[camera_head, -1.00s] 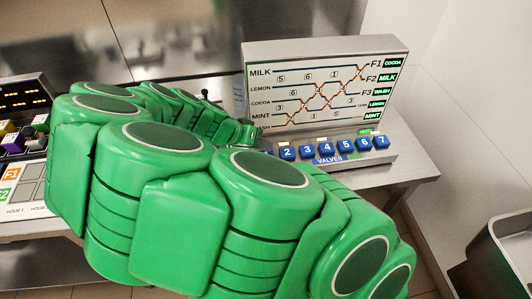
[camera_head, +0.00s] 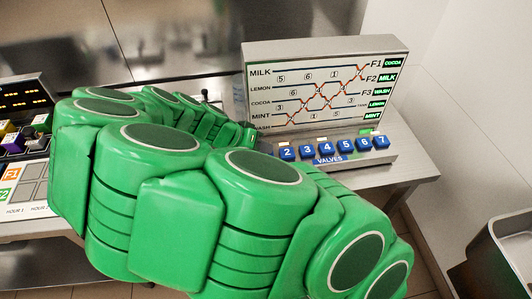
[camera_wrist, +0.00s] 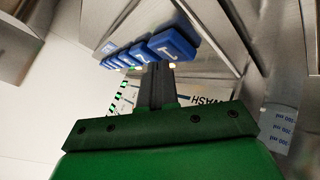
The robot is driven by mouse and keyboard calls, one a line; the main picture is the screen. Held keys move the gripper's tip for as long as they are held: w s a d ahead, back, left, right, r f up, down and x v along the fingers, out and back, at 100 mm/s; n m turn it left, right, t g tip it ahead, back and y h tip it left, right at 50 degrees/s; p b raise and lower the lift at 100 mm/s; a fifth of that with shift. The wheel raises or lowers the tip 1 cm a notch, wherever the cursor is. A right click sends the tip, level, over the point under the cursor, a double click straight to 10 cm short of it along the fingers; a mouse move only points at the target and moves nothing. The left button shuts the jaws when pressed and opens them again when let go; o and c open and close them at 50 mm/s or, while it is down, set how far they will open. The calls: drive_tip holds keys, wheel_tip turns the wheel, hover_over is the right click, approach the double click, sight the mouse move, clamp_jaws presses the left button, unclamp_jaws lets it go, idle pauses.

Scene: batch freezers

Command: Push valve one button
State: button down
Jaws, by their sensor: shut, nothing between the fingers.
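A row of blue numbered buttons runs along the front of the valve panel, above the word VALVES. In the head view buttons 2 (camera_head: 287,153) to 7 show, and the place left of 2 is hidden behind my green arm. In the wrist view the nearest, largest blue button, valve one (camera_wrist: 173,46), is at the row's end with a white mark like a 1. My gripper (camera_wrist: 158,68) is shut and empty. Its dark fingertips appear just below that button in the picture; I cannot tell whether they touch. The gripper is hidden in the head view.
The upright board (camera_head: 320,85) behind the buttons shows a pipe diagram. A second panel (camera_head: 22,115) with dark displays stands at far left. A metal bin (camera_head: 505,250) is at lower right. The steel counter (camera_head: 410,165) is clear right of the buttons.

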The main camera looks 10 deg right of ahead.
drive_tip(key=shift+f, duration=0.4)
idle(0.5)
drive_tip(key=shift+r, duration=0.95)
drive_tip(key=shift+r, duration=0.1)
drive_tip(key=shift+r, duration=2.9)
